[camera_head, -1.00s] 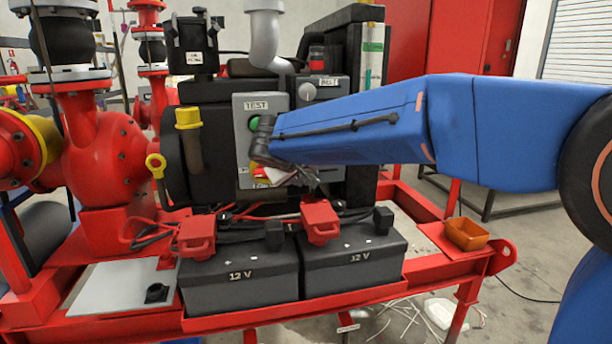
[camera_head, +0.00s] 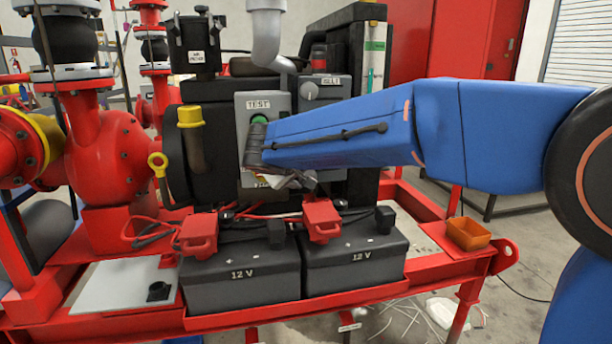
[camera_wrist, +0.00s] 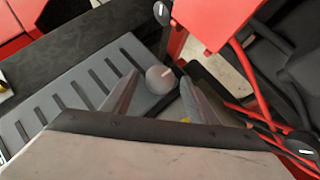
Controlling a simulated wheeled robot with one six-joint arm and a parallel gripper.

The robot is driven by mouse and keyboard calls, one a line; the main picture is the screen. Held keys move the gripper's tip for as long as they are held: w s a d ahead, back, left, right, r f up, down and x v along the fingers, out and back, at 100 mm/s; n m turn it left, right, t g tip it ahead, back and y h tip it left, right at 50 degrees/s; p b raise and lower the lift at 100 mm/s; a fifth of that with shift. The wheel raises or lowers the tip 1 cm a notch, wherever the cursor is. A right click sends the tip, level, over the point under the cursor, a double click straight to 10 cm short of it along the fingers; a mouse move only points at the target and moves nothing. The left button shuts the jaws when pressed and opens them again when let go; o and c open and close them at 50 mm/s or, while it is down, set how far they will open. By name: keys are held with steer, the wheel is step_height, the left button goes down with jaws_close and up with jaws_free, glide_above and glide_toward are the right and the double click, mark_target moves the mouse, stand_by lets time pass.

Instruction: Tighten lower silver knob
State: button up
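A round silver-grey knob (camera_wrist: 159,79) with a pale pointer mark shows in the wrist view, beside a grey slotted panel (camera_wrist: 70,100). My gripper (camera_wrist: 160,85) is open, with one finger on either side of the knob. I cannot tell whether the fingers touch it. In the head view my gripper (camera_head: 292,181) is at the lower edge of the grey TEST panel (camera_head: 246,112), above the batteries. The lower knob is hidden there by my wrist and gripper. Another silver knob (camera_head: 309,91) shows higher up, beside the ISOL label.
Two 12 V batteries (camera_head: 240,285) stand below, with red terminal covers (camera_head: 322,220) and loose cables close under my gripper. A red cover (camera_wrist: 215,20) and red cables lie close in the wrist view. An orange tray (camera_head: 468,235) sits at the right.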

steer(key=v, duration=1.7)
steer(key=shift+s, duration=0.2)
steer(key=shift+a, duration=0.1)
steer(key=s+d+f+m+g, duration=0.15)
steer(key=d+f, duration=0.25)
steer(key=d, duration=0.5)
steer(key=s+d+f+g, duration=0.2)
steer(key=s+d+f, duration=0.1)
steer(key=d, duration=0.6)
steer(key=s+d+f+m+g, duration=0.1)
steer(key=s+d+f+g, duration=0.2)
steer(key=d, duration=0.7)
steer(key=s+d+f+m+y, duration=0.1)
steer(key=s+d+f+m, duration=0.1)
steer(key=s+d+f, duration=0.3)
steer(key=s+d+f+m+y, duration=0.2)
steer(key=s+d+f, duration=0.3)
steer(key=s+f, duration=0.5)
steer(key=shift+s+f, duration=0.2)
steer(key=shift+s, duration=1.3)
